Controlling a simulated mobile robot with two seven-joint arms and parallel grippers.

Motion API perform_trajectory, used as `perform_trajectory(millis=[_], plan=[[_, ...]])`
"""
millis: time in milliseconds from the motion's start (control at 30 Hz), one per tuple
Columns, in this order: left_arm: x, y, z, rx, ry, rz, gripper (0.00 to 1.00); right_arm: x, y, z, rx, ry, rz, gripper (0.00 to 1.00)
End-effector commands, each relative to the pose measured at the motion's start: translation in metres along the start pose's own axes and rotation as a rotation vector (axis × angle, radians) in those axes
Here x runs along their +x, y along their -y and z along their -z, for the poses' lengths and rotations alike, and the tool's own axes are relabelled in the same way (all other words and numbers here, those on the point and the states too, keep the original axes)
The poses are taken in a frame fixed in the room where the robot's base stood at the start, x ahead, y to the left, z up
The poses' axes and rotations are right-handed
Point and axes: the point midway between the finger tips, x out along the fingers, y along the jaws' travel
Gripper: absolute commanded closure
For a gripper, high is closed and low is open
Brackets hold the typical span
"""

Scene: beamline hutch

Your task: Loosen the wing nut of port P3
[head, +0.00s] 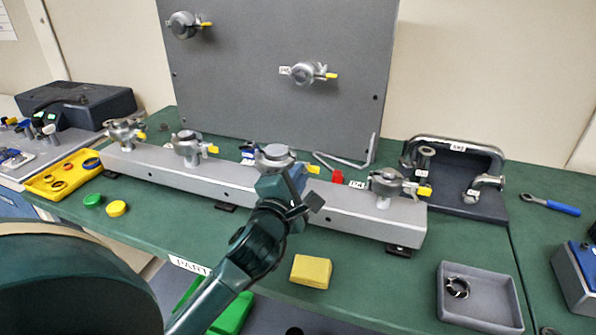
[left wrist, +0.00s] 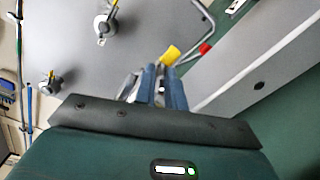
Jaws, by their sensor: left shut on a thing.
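A grey rail (head: 230,181) carries a row of metal clamp ports with yellow wing nuts. The third port from the left (head: 275,157) is partly hidden behind my left gripper (head: 290,182), and I cannot read a P3 label on it. Its yellow wing nut (head: 313,168) shows just right of the clamp. In the left wrist view, my left gripper (left wrist: 160,78) has its blue fingers close together, with the yellow wing nut (left wrist: 170,54) at their tips. The gripper is shut on this wing nut; the exact contact is partly hidden. My right gripper is not in view.
The port labelled P4 (head: 385,183) stands right of my gripper. A yellow block (head: 311,271) and grey tray (head: 447,305) are in front. An upright grey panel (head: 270,90) stands behind.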

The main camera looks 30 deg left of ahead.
Motion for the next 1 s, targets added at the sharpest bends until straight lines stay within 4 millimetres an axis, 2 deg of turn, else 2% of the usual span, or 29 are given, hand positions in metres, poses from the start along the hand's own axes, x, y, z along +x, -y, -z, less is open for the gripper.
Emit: perform_trajectory(millis=[100,767,1000], plan=[[0.0,-0.004,-0.002,-0.101,-0.002,0.004,1.0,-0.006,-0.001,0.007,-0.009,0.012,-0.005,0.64],[0.0,-0.005,-0.001,-0.721,0.0,0.001,1.0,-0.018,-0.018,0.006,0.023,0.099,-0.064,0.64],[0.0,-0.005,0.001,-0.9,0.0,-0.001,1.0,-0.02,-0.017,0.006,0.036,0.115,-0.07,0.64]])
